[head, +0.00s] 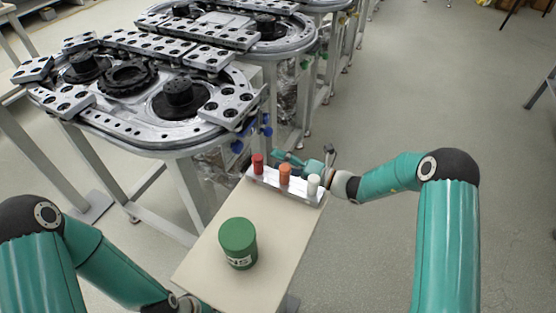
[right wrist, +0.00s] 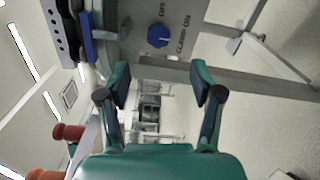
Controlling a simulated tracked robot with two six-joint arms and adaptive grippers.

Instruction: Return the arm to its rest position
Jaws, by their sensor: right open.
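My right arm (head: 391,175) comes in from the right and reaches to the far end of the small table. My right gripper (head: 304,158) is just beyond the rack, with its fingers apart. In the right wrist view, the right gripper (right wrist: 162,84) is open, with nothing between its fingertips. My left arm (head: 112,266) comes in from the lower left; its gripper is outside the picture.
A small table (head: 200,267) bears a green can (head: 238,243) and a rack (head: 270,181) with red (head: 258,164), orange (head: 285,174) and white (head: 313,184) pieces. A ring track (head: 150,135) stands at left. A blue clamp knob (right wrist: 158,36) faces the right wrist camera.

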